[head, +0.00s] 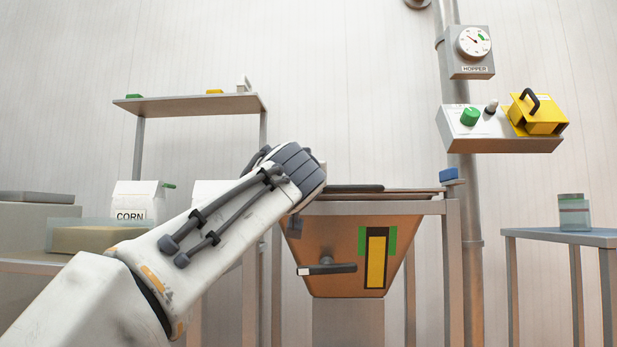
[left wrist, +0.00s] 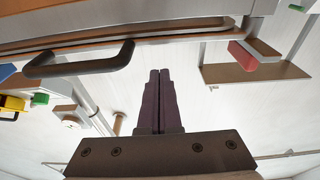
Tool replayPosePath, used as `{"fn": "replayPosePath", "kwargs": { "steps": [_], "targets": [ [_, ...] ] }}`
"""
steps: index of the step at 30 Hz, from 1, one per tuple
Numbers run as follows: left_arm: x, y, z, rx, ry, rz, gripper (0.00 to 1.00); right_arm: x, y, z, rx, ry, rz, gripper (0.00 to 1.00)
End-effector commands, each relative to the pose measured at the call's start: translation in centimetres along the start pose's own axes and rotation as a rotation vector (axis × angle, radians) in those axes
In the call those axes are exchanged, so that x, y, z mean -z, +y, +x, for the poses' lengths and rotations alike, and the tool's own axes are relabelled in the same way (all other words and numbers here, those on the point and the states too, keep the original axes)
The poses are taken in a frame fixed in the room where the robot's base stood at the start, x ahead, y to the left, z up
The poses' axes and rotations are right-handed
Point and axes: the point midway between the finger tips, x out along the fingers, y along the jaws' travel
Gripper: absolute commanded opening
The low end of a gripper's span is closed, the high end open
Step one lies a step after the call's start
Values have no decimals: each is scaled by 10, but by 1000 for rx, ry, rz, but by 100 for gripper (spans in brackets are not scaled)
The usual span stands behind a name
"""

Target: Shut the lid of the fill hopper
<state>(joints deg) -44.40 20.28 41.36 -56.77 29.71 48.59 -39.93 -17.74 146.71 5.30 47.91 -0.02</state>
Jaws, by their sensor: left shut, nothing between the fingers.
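The fill hopper (head: 340,240) is an orange-brown tapered bin in a grey frame, with a lever and a yellow sight strip on its front. A dark bar lies along its top, seen edge-on in the head view. In the left wrist view a dark looped handle (left wrist: 90,62) is fixed to a long flat panel (left wrist: 130,32), apparently the lid. I cannot tell how far the lid is open. My left gripper (left wrist: 160,75) is shut and empty, just right of the handle and apart from it. In the head view my left forearm hides the hopper's left top corner. My right gripper is not in view.
A control box (head: 465,130) with a green button and yellow cover, and a hopper gauge (head: 473,43), are on the post at right. A wall shelf (head: 190,104) and a corn bag (head: 136,203) stand left. A side table (head: 570,238) holds a jar (head: 574,213).

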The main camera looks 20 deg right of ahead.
Motion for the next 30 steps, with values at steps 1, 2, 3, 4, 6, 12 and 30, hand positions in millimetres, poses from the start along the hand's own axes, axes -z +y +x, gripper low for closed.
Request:
{"fn": "replayPosePath", "kwargs": {
  "steps": [1, 2, 3, 4, 6, 12, 30],
  "targets": [
    [-7, 0, -8, -1, 4, -1, 0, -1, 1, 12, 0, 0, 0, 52],
    [-9, 0, -12, -2, 5, -1, 0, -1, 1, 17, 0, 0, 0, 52],
    [-12, 1, -18, -3, 5, -1, 0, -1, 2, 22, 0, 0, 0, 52],
    [-14, 1, -22, -3, 5, -1, 0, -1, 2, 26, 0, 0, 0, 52],
    [-20, 0, -32, -3, 6, -1, 0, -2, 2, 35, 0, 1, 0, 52],
    [-32, 0, -59, -2, 6, -1, 0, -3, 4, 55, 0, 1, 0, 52],
    [-53, -3, -68, -5, -129, 39, 0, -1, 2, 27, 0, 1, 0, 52]
  ]
}}
